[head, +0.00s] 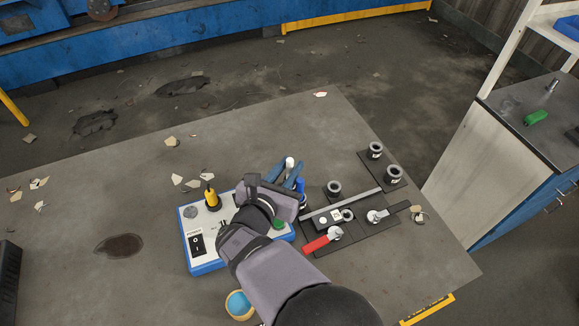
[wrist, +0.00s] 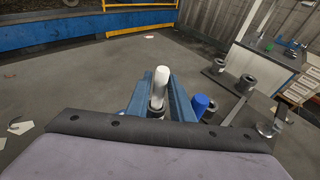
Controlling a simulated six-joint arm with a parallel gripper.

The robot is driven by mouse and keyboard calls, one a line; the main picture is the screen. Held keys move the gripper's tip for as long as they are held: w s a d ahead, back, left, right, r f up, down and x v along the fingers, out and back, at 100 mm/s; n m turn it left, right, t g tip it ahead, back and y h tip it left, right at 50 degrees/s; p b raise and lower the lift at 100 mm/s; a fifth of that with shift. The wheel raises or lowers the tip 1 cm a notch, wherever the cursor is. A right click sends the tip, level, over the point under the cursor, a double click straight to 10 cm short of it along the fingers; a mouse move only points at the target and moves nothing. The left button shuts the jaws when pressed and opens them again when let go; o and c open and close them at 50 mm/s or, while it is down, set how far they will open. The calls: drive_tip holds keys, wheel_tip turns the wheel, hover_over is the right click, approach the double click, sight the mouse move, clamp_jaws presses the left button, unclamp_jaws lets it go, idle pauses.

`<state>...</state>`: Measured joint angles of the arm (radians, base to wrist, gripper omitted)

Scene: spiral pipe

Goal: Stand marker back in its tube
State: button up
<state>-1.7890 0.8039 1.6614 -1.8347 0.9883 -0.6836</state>
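A white-tipped cylinder with a grey lower part, which looks like the marker (head: 290,162), stands roughly upright between my blue fingers. It also shows in the wrist view (wrist: 161,76), tilted slightly right. My gripper (head: 284,172) appears shut on it, one finger on either side, above the right part of the control box; the cylinder's lower end is hidden. A blue cylinder (wrist: 201,104) stands just right of my right finger and shows partly in the head view (head: 300,186). Dark upright tubes (head: 334,187) stand to the right; I cannot tell which is the marker's tube.
The blue and white control box (head: 206,246) lies under my arm, with a yellow-black knob (head: 211,197) on top. Red-handled (head: 316,244) and black-handled valves lie on the right. A round tan-and-blue item (head: 239,304) sits in front. The table's left is mostly clear.

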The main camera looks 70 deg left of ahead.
sight(288, 169)
drive_tip(key=shift+r, duration=0.15)
drive_tip(key=shift+r+p, duration=0.15)
drive_tip(key=shift+p, duration=0.15)
drive_tip(key=b+v, duration=0.1)
drive_tip(key=v, duration=0.1)
drive_tip(key=shift+s+d, duration=0.2)
drive_tip(key=shift+s, duration=0.1)
drive_tip(key=shift+s+d+r+b, duration=0.15)
drive_tip(key=shift+s+d+b, duration=0.2)
drive_tip(key=shift+d+b, duration=0.1)
